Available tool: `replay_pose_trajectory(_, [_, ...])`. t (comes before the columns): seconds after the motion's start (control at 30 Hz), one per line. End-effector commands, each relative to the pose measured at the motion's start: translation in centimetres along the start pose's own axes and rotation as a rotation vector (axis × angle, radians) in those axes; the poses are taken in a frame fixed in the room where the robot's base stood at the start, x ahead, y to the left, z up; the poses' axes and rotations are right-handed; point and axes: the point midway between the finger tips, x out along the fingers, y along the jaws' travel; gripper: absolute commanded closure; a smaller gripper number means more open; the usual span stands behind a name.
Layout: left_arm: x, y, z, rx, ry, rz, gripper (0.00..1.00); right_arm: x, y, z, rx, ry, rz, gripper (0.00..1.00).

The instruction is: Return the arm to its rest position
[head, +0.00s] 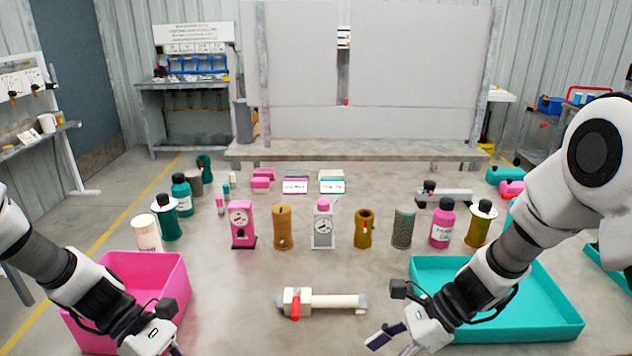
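My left arm comes in from the left over the pink bin, and its gripper (172,349) hangs at the bottom edge of the view. Its fingertips are cut off, so its opening cannot be told. My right arm comes in from the right over the teal tray, and its gripper (388,345) points down and left near the tray's front left corner. Its two fingers look apart, with nothing seen between them, though one is partly cut off by the frame. The task names no other object.
A pink bin (171,287) stands at left and a teal tray (550,312) at right. A cream valve pipe with a red handle (335,301) lies between. A row of pumps, bottles and cylinders, including a pink gauge box (242,224), stands behind. Bare table surrounds the pipe.

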Motion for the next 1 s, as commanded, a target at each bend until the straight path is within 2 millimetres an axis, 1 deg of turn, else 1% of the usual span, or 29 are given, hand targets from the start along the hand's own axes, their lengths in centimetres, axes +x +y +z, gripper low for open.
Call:
replay_pose_trajectory(0.03, [0.9, -0.6, -0.5, -0.021, -0.001, -0.028, 1.0, 0.8, 0.6, -0.8, 0.023, 0.0, 0.023, 0.45])
replay_pose_trajectory(0.17, [3.2, -2.4, -1.9, -0.068, -0.001, -0.109, 1.0, 2.7, 2.8, -2.9, 0.07, 0.009, 0.097, 0.45])
replay_pose_trajectory(0.27, [5.2, -4.3, -3.2, -0.101, 0.016, -0.18, 1.0, 4.3, 5.1, -5.0, 0.101, 0.036, 0.164, 0.45])
replay_pose_trajectory(0.37, [7.4, -6.6, -5.1, -0.122, 0.058, -0.249, 1.0, 5.8, 8.0, -7.8, 0.117, 0.089, 0.238, 0.45])
replay_pose_trajectory(0.47, [9.8, -9.8, -7.5, -0.115, 0.127, -0.334, 1.0, 7.2, 12.0, -11.5, 0.1, 0.174, 0.332, 0.45])
replay_pose_trajectory(0.57, [12.5, -14.4, -11.1, -0.042, 0.238, -0.443, 1.0, 8.1, 17.7, -16.6, 0.004, 0.301, 0.464, 0.45])
replay_pose_trajectory(0.6, [13.5, -16.6, -12.8, 0.022, 0.294, -0.494, 1.0, 8.1, 20.4, -19.0, -0.075, 0.359, 0.528, 0.45])
replay_pose_trajectory(0.67, [14.7, -20.0, -15.6, 0.184, 0.388, -0.572, 1.0, 7.7, 24.4, -22.8, -0.265, 0.446, 0.629, 0.45])
replay_pose_trajectory(0.7, [15.2, -21.3, -17.2, 0.321, 0.446, -0.605, 1.0, 7.4, 26.0, -24.9, -0.426, 0.491, 0.675, 0.45])
replay_pose_trajectory(0.73, [15.5, -21.8, -18.3, 0.431, 0.486, -0.619, 1.0, 7.2, 26.6, -26.1, -0.551, 0.515, 0.696, 0.45])
replay_pose_trajectory(0.77, [15.6, -21.9, -19.1, 0.541, 0.523, -0.623, 1.0, 7.1, 26.8, -27.0, -0.681, 0.534, 0.705, 0.45])
replay_pose_trajectory(0.8, [15.7, -21.2, -20.0, 0.686, 0.575, -0.611, 1.0, 7.1, 26.2, -27.7, -0.85, 0.559, 0.694, 0.45])
replay_pose_trajectory(0.87, [15.5, -19.1, -20.7, 0.884, 0.654, -0.566, 1.0, 7.3, 24.3, -28.0, -1.082, 0.593, 0.647, 0.45])
replay_pose_trajectory(0.9, [15.4, -17.7, -20.9, 0.988, 0.7, -0.534, 1.0, 7.5, 23.0, -27.9, -1.209, 0.615, 0.61, 0.45])
replay_pose_trajectory(1.0, [14.9, -14.6, -21.2, 1.17, 0.795, -0.472, 1.0, 7.9, 20.0, -27.4, -1.418, 0.669, 0.529, 0.45])
